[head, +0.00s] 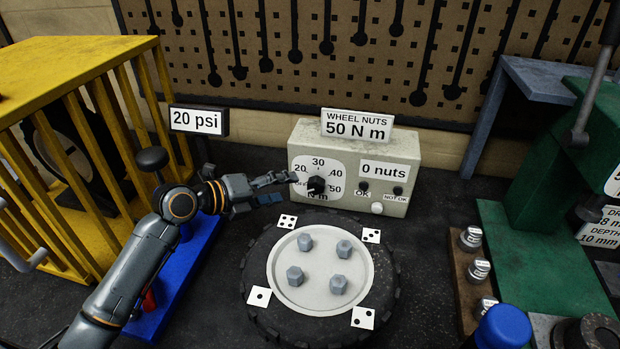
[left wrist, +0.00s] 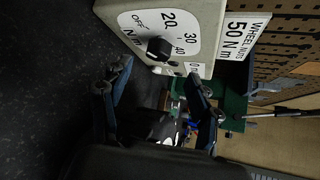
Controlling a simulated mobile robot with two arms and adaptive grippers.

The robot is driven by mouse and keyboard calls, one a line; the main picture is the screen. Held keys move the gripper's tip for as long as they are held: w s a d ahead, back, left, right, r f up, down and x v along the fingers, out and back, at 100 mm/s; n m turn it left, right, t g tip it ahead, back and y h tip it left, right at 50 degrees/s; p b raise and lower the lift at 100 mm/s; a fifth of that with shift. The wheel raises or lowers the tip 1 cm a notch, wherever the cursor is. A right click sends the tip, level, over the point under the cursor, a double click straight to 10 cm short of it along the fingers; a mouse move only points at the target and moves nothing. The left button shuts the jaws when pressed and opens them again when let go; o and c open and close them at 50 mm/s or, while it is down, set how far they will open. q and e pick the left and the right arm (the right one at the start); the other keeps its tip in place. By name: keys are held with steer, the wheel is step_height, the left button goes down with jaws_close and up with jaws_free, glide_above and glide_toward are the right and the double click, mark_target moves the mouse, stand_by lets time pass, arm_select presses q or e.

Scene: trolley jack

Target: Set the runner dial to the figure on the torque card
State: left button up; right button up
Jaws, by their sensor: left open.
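The runner is a pale grey box (head: 398,207) behind the wheel in the head view. Its black dial knob (head: 316,185) sits on a white scale with OFF, 20, 30, 40 and 50 N m; I cannot tell where it points. The knob also shows in the left wrist view (left wrist: 158,48). The torque card (head: 357,125) on top reads WHEEL NUTS 50 N m; it also shows in the left wrist view (left wrist: 240,38). My left gripper (head: 281,188) is open and empty, just left of the knob, apart from it. My right gripper is not in view.
A tyre with a pale hub (head: 319,271) and several bolts lies in front of the box. A yellow cage (head: 80,60) and a 20 psi sign (head: 198,121) stand left. A green machine (head: 570,150) stands right. A pegboard is behind.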

mark_target(308, 185)
arm_select(q)
steer(key=p+x, duration=0.1)
steer(key=x, duration=0.6)
steer(key=shift+w+r+p, duration=0.1)
steer(key=shift+r+p, duration=0.05)
steer(key=shift+p, duration=0.2)
steer(key=shift+x, duration=1)
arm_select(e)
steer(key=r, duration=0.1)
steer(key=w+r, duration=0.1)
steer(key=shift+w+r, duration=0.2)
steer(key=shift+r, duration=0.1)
arm_select(q)
steer(key=shift+c, duration=0.5)
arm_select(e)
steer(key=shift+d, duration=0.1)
arm_select(q)
steer(key=c, duration=1.1)
steer(key=shift+o, duration=0.2)
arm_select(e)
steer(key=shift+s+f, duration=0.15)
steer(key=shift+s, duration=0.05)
